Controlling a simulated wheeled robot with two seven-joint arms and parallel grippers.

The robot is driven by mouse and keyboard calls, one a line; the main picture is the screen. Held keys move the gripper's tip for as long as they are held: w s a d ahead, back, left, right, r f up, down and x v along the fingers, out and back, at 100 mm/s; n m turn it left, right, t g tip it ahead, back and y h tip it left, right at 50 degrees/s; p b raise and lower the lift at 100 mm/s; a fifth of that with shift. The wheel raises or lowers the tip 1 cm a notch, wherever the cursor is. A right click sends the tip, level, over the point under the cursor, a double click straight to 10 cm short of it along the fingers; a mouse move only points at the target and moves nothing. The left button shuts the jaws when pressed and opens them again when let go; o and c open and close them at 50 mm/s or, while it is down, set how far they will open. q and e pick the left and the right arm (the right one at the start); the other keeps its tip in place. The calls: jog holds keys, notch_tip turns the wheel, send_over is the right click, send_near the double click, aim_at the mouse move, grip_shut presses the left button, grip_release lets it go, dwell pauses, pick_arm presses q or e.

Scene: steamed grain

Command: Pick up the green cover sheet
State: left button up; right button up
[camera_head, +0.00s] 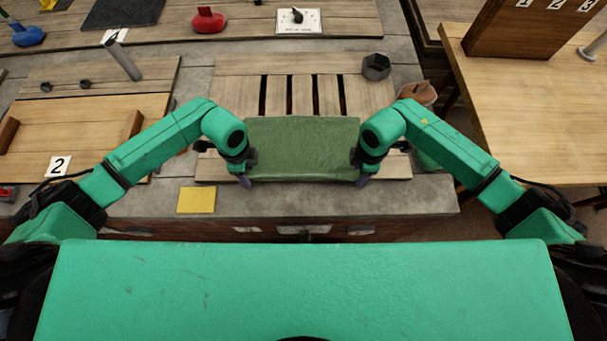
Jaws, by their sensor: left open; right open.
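The green cover sheet (302,148) lies roughly flat on the slatted wooden board (230,92) at the middle of the counter. My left gripper (246,178) is at the sheet's left edge, pointing down, and is open. My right gripper (360,178) is at the sheet's right edge, pointing down, and is open. The fingers are small in this view, and I cannot tell whether they touch the sheet. Part of the slats shows behind the sheet's far edge.
A yellow square (196,200) lies near the counter's front edge. A dark hexagonal cup (376,66) stands behind my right arm, with a brown object (417,93) beside it. A wooden board (70,125) with a "2" card (58,166) is at left. A wooden table (530,120) stands at right.

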pick_arm(q)
grip_shut()
pick_arm(e)
jog(key=shift+s, duration=0.1)
grip_shut()
